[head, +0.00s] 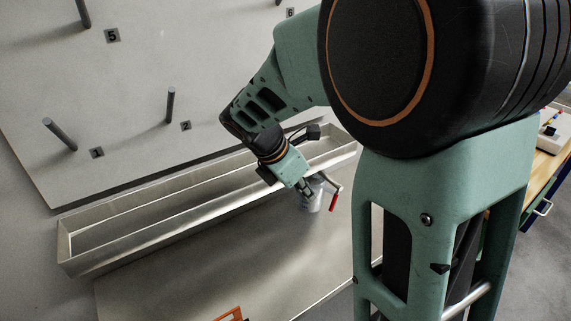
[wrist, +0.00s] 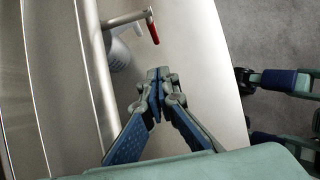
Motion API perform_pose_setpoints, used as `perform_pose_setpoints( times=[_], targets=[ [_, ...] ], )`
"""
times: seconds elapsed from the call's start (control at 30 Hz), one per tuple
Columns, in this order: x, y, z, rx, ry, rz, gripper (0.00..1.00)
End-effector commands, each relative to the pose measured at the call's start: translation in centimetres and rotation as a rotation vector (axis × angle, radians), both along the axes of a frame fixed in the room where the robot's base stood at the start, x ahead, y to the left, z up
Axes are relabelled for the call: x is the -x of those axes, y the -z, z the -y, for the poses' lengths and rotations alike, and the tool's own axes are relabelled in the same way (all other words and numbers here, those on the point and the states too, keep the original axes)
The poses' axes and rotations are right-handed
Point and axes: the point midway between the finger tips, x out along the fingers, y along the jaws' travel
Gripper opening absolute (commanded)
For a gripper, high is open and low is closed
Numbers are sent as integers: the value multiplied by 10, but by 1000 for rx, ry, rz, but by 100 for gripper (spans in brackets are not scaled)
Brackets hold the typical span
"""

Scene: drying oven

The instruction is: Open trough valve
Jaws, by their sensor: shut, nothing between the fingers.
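The long metal trough (head: 70,245) runs along the wall below the pegboard in the head view. Its valve has a red handle (head: 334,202) at the right end, in front of the trough. In the wrist view the red handle (wrist: 153,28) sits on the end of a grey pipe (wrist: 122,19), beyond my fingertips. My gripper (head: 305,190) is beside the valve, with its fingertips (wrist: 157,76) together and empty, apart from the handle. My arm hides part of the trough.
A pale translucent container (head: 312,202) stands below the valve; it also shows in the wrist view (wrist: 119,55). The pegboard (head: 140,60) with several grey pegs is behind the trough. An orange item (head: 232,314) shows at the bottom edge. A wooden bench (head: 548,165) is at right.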

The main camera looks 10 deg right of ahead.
Motion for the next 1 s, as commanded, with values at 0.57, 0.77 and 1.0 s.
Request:
perform_pose_setpoints(
  times=[0.57, 0.77, 1.0],
  targets=[
    [-23, 53, 57, 0, 2, 0, 0],
    [-24, 54, 59, 0, 1, 0, 0],
    [-24, 54, 60, 0, 0, -1, 0]
  ],
)
